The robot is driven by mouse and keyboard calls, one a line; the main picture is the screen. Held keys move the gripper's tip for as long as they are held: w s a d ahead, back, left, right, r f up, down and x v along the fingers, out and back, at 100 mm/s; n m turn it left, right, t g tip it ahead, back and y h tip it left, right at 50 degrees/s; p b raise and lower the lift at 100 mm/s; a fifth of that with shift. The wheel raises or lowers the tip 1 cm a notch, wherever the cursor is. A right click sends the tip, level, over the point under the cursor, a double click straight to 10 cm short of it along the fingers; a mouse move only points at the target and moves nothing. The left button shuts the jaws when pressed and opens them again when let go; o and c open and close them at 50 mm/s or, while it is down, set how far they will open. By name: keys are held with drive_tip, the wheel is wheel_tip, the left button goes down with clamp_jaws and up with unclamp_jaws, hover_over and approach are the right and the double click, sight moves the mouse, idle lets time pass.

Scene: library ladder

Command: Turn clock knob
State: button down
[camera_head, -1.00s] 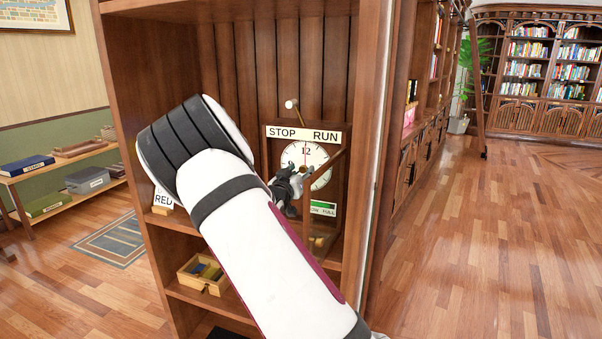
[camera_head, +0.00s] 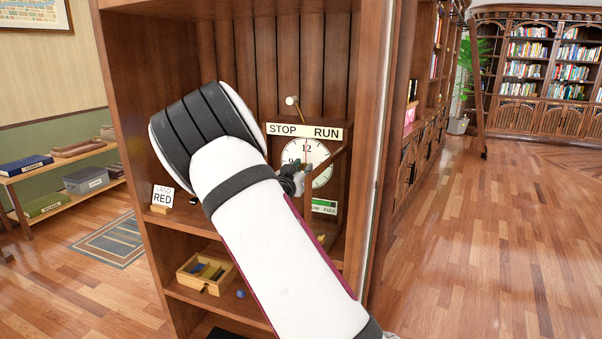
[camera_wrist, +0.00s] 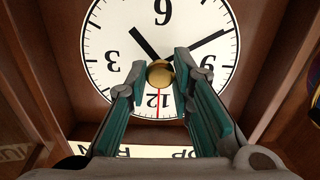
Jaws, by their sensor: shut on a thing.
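The wooden clock (camera_head: 345,185) stands on a shelf inside a tall wooden bookcase, under a STOP / RUN sign (camera_head: 304,131). Its white face (camera_head: 321,178) is partly hidden by my arm. In the wrist view the face (camera_wrist: 105,30) appears upside down, with black hands and a thin red hand. A round brass knob (camera_wrist: 159,73) sits at its centre. My gripper (camera_wrist: 161,77) has its two green-padded fingers on either side of this knob, shut on it. In the head view my gripper (camera_head: 299,173) is small and in front of the face.
A brass-tipped rod (camera_head: 291,101) rises above the sign. A green gauge (camera_head: 324,206) is below the face. A wooden box (camera_head: 190,278) and a small blue piece (camera_head: 240,294) lie below. The bookcase's right side (camera_head: 372,130) is close.

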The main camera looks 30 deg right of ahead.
idle(0.3)
drive_tip(key=c, duration=1.4)
unclamp_jaws()
drive_tip(key=v, duration=1.2)
